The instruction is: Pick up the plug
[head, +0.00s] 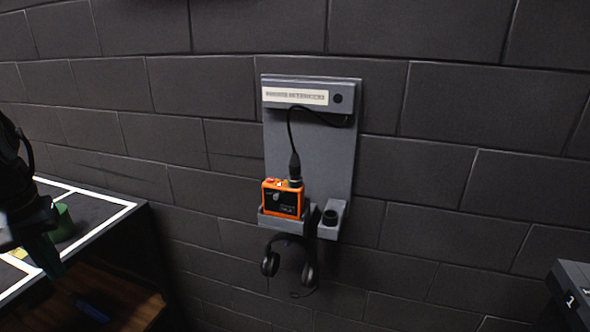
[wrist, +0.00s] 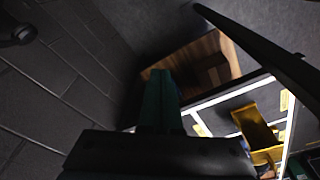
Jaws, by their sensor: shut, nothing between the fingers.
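A black plug (head: 295,168) stands upright in the top of an orange box (head: 284,199). Its black cable (head: 291,122) runs up to the grey wall panel's top bar. The box sits in a small tray (head: 264,219) on the panel. My gripper (head: 58,268) is at the left edge of the head view, well left of the plug and apart from it. Its green fingers (wrist: 160,78) also show in the wrist view, shut and empty. The plug is not in the wrist view.
A white-lined dark table (head: 100,212) with a green object (head: 62,223) is at left. The wrist view shows a yellow bin (wrist: 252,128). A dark box (head: 572,288) is at lower right.

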